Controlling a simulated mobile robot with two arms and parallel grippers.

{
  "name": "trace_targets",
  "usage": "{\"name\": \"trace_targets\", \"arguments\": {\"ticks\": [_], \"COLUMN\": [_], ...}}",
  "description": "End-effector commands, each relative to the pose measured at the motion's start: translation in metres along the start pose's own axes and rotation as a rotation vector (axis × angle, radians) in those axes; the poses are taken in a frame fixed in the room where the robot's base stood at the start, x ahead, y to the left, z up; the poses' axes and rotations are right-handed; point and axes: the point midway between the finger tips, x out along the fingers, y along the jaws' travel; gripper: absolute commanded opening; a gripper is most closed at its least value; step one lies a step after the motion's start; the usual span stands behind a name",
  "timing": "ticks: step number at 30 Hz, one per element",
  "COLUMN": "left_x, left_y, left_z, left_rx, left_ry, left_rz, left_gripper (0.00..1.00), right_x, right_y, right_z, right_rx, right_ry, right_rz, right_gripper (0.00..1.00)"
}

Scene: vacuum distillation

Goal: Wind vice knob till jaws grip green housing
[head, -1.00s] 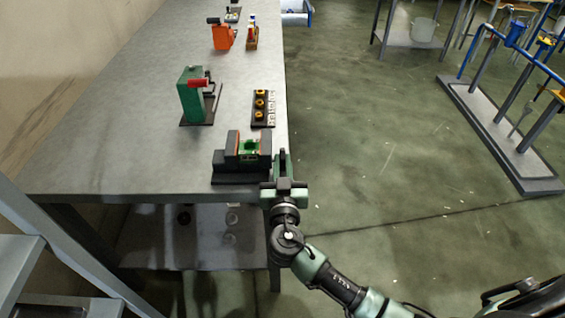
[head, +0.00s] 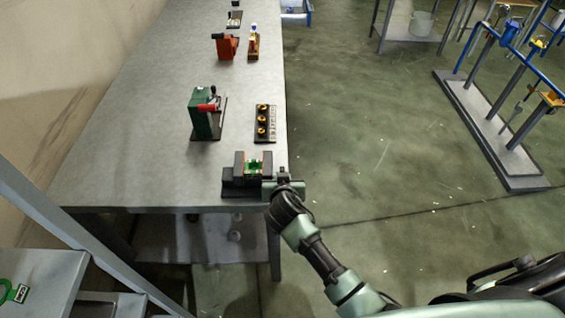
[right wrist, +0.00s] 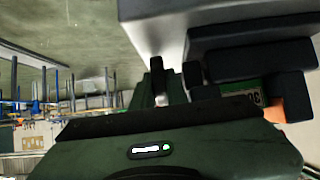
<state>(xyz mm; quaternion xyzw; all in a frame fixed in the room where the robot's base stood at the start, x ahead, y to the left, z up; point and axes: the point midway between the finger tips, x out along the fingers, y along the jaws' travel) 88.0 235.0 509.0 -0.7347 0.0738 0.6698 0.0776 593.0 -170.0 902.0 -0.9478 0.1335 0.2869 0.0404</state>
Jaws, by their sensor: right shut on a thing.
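The dark vice (head: 238,186) stands at the near right corner of the grey bench. The green housing (head: 253,168) sits between its orange-faced jaws; whether both jaws touch it is too small to tell. In the right wrist view the dark vice body (right wrist: 250,62) is at the upper right, with part of the green housing (right wrist: 243,88) and an orange jaw face (right wrist: 276,109) below it. My right gripper (head: 284,177) is at the vice's right end, shut on the vice knob, which its fingers (right wrist: 174,72) mostly hide. My left gripper is not in view.
Behind the vice on the bench (head: 150,165) are a black tray with yellow-ringed parts (head: 262,124), a green block with a red handle (head: 203,118) and an orange device (head: 225,47). A ladder-like grey frame (head: 60,225) is at the left. Open floor (head: 365,130) lies to the right.

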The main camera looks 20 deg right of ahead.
Motion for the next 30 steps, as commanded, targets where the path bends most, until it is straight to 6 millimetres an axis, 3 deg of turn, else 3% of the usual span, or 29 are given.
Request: {"name": "trace_targets", "arguments": {"ticks": [1, 3, 12, 21, 30], "left_x": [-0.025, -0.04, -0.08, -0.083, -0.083], "left_y": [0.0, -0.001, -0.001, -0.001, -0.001], "left_z": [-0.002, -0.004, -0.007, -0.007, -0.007], "left_rx": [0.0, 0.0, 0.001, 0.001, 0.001], "left_ry": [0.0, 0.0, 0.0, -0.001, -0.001], "left_rz": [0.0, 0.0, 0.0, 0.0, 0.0], "left_gripper": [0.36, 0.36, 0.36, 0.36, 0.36], "right_x": [-0.007, -0.006, -0.001, 0.005, 0.004], "right_y": [-0.001, -0.001, -0.002, -0.002, -0.001], "right_z": [-0.012, -0.013, -0.012, -0.011, -0.01], "right_rx": [0.003, 0.003, 0.002, 0.002, 0.001], "right_ry": [-0.048, -0.114, -0.397, -0.67, -0.693], "right_rz": [-0.001, 0.0, -0.003, -0.004, -0.003], "right_gripper": [0.0, 0.0, 0.0, 0.0, 0.0]}}
